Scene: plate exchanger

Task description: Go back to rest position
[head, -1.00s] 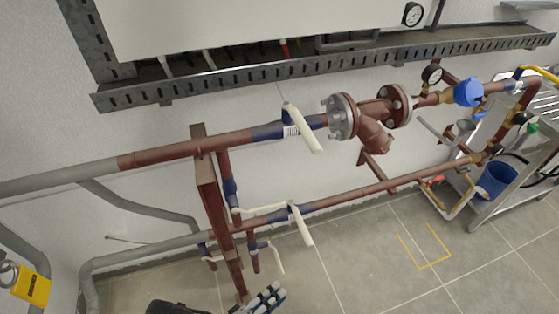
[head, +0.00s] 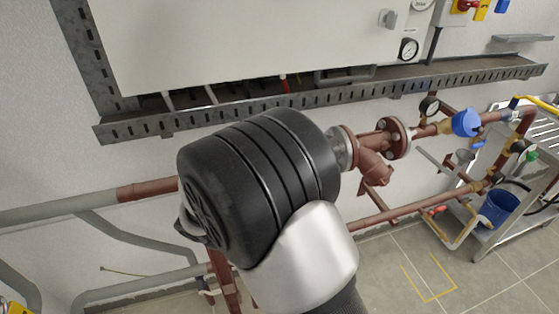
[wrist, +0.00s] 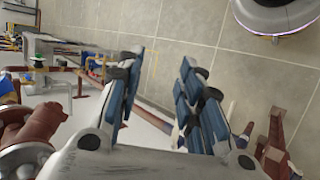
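My gripper (wrist: 158,68) shows in the wrist view with its two blue-padded fingers apart and nothing between them. It is open, and tiled floor shows beyond the fingertips. In the head view the gripper itself cannot be seen. My black and silver arm fills the middle of that view, in front of the pipework. It hides the white-handled valves and much of the red-brown pipes (head: 146,190).
A flanged strainer (head: 374,166) and a blue-capped fitting (head: 466,122) are right of my arm. A white cabinet (head: 250,45) sits above a slotted metal rail (head: 460,82). A blue bucket (head: 498,207) stands at the right.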

